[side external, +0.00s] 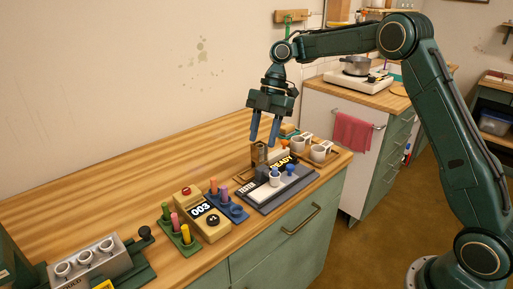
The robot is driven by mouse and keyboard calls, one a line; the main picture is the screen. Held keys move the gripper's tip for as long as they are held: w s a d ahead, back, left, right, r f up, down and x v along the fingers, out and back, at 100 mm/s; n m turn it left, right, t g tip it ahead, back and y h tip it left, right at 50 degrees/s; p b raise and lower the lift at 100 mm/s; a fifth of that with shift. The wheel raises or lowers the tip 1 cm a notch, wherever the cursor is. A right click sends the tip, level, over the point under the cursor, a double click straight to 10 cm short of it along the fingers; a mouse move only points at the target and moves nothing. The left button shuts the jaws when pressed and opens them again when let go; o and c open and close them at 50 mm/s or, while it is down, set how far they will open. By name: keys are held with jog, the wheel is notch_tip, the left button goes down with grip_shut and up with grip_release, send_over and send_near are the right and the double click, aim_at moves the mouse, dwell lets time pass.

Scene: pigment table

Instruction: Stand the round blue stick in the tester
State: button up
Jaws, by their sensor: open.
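The tester (262,197) is a grey slab with a white top strip, lettered TESTER, and a dark READY panel (281,163). A small blue-topped piece (275,172) stands at a white cup-like holder on the tester. A second blue piece (290,168) is just right of it. Both are too small to tell whether either is the round blue stick. My gripper (262,143) is open, with its blue fingers pointing down and apart. It hangs above the back of the tester, and nothing shows between the fingers.
A brown cylinder (258,153) stands behind the tester, below my gripper. White cups (319,153) sit on a wooden tray at right. Left are a blue rack (238,213) with coloured sticks, a yellow 003 box (212,229) and a green rack (181,245). The back left worktop is clear.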

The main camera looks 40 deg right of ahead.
jog(key=a+r, duration=0.5)
jog(key=a, duration=0.5)
jog(key=shift+s+a+m, duration=0.3)
jog(key=shift+s+m, duration=0.1)
jog(key=shift+s, duration=0.05)
jog(key=shift+r, duration=0.1)
dwell(0.5)
jog(key=s+d+r+m+t, duration=0.2)
jog(key=s+r+m, duration=0.25)
jog(key=s, duration=0.25)
jog(key=s+d+r+m+t, duration=0.2)
jog(key=s+r+m, duration=0.25)
jog(key=s, duration=0.25)
jog(key=s+d+f+m+t+h, duration=0.1)
jog(key=s+d+f+m+h, duration=0.1)
jog(key=s, duration=0.6)
jog(key=s+d+f+m+t+h, duration=0.1)
jog(key=s+d+f+m+h, duration=0.1)
jog(key=s+d+f+m, duration=0.3)
jog(key=s+d+m, duration=0.1)
jog(key=s+m, duration=0.2)
jog(key=s, duration=0.1)
jog(key=shift+s+d+m+t, duration=0.2)
jog(key=shift+d+m+t, duration=0.1)
jog(key=shift+m, duration=0.1)
